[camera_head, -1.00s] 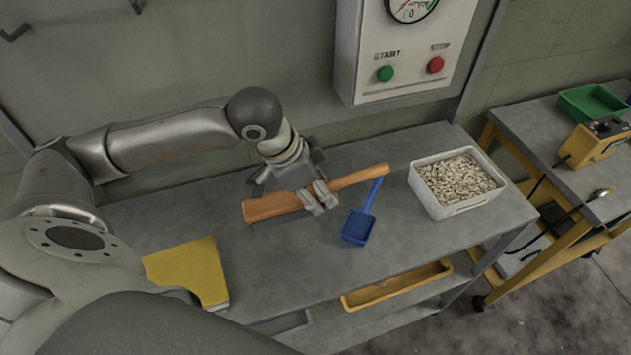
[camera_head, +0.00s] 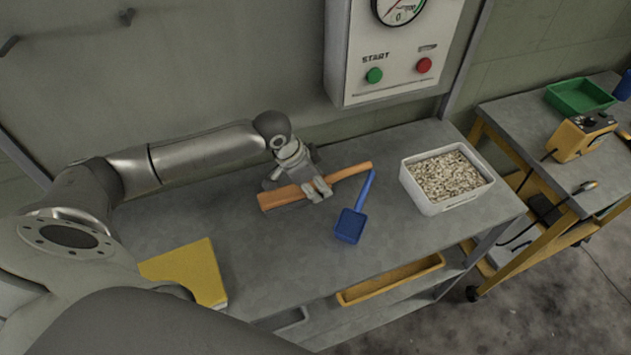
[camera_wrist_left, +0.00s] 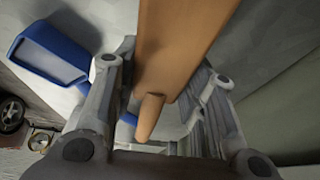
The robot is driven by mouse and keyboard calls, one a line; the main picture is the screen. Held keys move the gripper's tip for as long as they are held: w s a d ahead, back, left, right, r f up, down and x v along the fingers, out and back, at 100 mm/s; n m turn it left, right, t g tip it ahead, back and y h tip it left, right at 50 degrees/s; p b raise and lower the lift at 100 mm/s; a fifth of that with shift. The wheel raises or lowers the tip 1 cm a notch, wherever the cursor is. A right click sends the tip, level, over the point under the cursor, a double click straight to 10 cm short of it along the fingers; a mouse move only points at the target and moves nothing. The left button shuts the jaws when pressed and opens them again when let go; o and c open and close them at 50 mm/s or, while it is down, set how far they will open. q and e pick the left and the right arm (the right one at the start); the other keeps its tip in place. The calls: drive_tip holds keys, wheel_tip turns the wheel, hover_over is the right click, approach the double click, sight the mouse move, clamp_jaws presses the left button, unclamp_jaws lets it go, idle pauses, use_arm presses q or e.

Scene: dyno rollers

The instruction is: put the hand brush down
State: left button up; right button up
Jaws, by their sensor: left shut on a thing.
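The hand brush (camera_head: 281,198) has an orange-brown wooden body and handle. My left gripper (camera_head: 318,189) is shut on it near where the handle meets the body. The brush lies along the back part of the grey workbench (camera_head: 250,250), low over its top; I cannot tell whether it touches. In the left wrist view the brush (camera_wrist_left: 178,40) runs between the fingers of my left gripper (camera_wrist_left: 160,95). Its bristles are hidden. My right gripper is not in view.
A blue scoop (camera_head: 350,225) lies just right of the brush, close to its handle. A white bin of pale pellets (camera_head: 425,203) stands further right. A yellow folded cloth or folder (camera_head: 190,270) lies front left. The bench middle is clear. A START/STOP panel (camera_head: 345,60) hangs behind.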

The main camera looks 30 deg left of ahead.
use_arm(q)
drive_tip(key=shift+f, duration=0.15)
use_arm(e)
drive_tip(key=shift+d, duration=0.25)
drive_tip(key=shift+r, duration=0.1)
use_arm(q)
drive_tip(key=o, duration=1)
drive_tip(key=shift+f, duration=0.1)
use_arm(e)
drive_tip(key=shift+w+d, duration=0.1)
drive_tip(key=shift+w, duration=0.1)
use_arm(q)
drive_tip(key=b+v, duration=0.1)
drive_tip(key=v, duration=1.1)
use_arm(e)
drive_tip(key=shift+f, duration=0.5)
